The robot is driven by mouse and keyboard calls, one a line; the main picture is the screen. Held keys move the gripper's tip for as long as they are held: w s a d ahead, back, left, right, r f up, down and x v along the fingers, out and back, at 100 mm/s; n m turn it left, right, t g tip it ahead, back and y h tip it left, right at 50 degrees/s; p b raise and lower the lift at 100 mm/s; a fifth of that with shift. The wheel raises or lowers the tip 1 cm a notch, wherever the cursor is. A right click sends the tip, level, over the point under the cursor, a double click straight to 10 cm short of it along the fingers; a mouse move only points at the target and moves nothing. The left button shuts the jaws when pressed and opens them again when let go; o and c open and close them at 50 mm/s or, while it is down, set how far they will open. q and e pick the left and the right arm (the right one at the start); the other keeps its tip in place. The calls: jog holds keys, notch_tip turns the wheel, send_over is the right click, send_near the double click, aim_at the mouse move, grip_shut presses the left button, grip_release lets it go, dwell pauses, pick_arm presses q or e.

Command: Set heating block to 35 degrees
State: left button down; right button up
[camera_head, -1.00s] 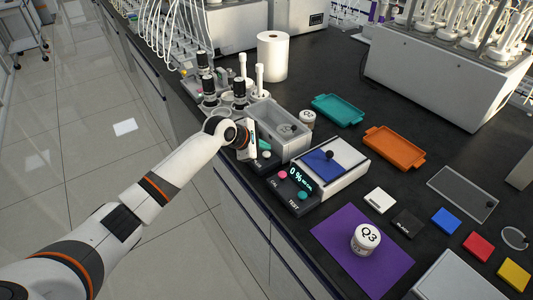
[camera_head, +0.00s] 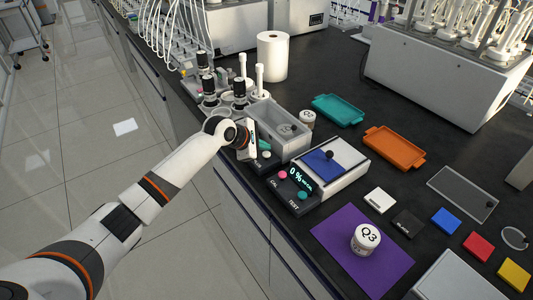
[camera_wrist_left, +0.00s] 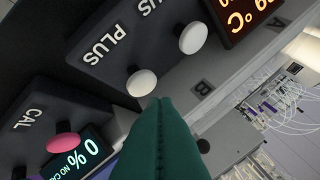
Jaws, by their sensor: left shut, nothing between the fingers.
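The heating block (camera_head: 290,147) is a grey box at the bench's front edge in the head view. The left wrist view shows its control panel, with a white PLUS button (camera_wrist_left: 141,83), a second white button (camera_wrist_left: 193,38) with a cut-off label, and a lit orange display (camera_wrist_left: 243,16). The display shows °C and a number ending in 9, partly cut off. My left gripper (camera_head: 255,146) is at the panel side of the block. Its dark green fingers (camera_wrist_left: 159,102) are shut and empty, tips right beside the PLUS button; I cannot tell whether they touch it.
A meter with a pink CAL button (camera_wrist_left: 62,143) reads 0%; it also stands right of the block in the head view (camera_head: 292,190). Black-capped bottles (camera_head: 239,88) stand behind. A teal tray (camera_head: 338,110), orange tray (camera_head: 394,146) and purple mat (camera_head: 340,262) lie to the right.

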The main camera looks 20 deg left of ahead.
pick_arm(q)
jog(key=shift+f+p, duration=0.3)
jog(key=shift+p, duration=0.1)
jog(key=shift+f, duration=0.1)
jog(key=shift+f, duration=0.95)
dwell(0.8)
dwell(0.3)
jog(key=shift+r+p, duration=1.35)
notch_tip(320, 180, up, 5)
jog(key=p, duration=0.6)
